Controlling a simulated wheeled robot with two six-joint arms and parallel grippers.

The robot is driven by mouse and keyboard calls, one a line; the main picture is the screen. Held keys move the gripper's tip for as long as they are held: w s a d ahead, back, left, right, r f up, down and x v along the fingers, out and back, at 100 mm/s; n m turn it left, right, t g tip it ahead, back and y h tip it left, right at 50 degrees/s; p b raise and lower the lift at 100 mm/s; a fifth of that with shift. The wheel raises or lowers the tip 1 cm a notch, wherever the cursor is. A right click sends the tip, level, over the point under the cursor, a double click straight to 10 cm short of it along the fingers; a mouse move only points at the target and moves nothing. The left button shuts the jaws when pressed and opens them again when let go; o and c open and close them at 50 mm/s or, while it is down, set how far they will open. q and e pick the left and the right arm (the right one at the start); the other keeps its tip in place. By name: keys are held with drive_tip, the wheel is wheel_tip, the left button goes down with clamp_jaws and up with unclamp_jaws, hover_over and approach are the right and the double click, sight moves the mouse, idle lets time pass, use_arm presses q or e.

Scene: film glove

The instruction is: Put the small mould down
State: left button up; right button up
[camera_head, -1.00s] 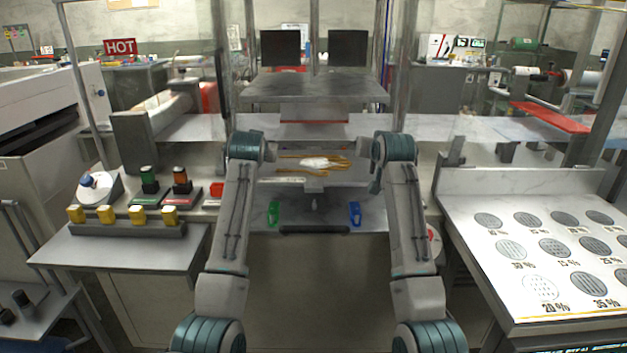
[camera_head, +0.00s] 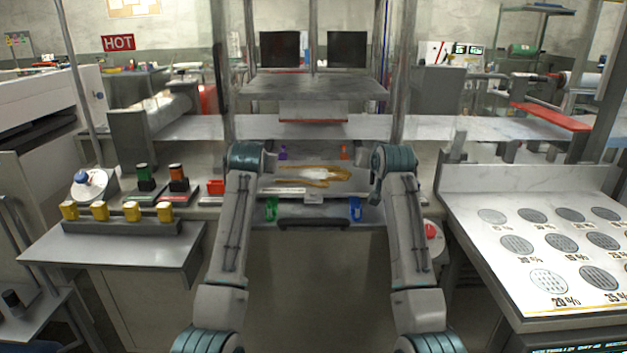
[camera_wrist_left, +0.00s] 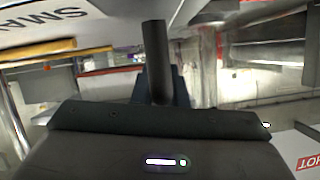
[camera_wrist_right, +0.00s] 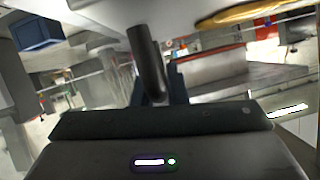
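The small mould (camera_head: 290,194) is a pale plate with a yellow-orange outline around a white middle. It lies level between my two arms at the work station in the head view. Part of its lettering shows on the plate in the left wrist view (camera_wrist_left: 60,10). My left gripper (camera_wrist_left: 160,88) is shut on a dark round handle at the mould's left side. My right gripper (camera_wrist_right: 155,88) is shut on a matching handle at its right side. In the head view my arms largely hide the fingers. I cannot tell whether the mould touches the surface below.
Yellow blocks (camera_head: 100,210) line the left bench. A panel with round patches (camera_head: 548,281) stands right.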

use_arm(q)
drive_tip(key=o, duration=0.3)
drive_tip(key=shift+r, duration=0.1)
use_arm(e)
drive_tip(key=o, duration=0.3)
drive_tip(key=shift+r, duration=0.1)
use_arm(q)
drive_tip(key=shift+o, duration=0.6)
drive_tip(key=shift+s+r, duration=0.15)
drive_tip(key=shift+s, duration=0.05)
use_arm(e)
drive_tip(key=shift+o, duration=0.6)
drive_tip(key=shift+s+r, duration=0.15)
drive_tip(key=shift+s, duration=0.05)
use_arm(q)
drive_tip(key=shift+s, duration=0.15)
use_arm(e)
drive_tip(key=shift+w, duration=0.1)
use_arm(q)
drive_tip(key=v, duration=1.1)
drive_tip(key=shift+s+r, duration=0.2)
drive_tip(key=shift+s, duration=0.05)
use_arm(e)
drive_tip(key=v, duration=1.2)
use_arm(q)
drive_tip(key=shift+d+f, duration=0.1)
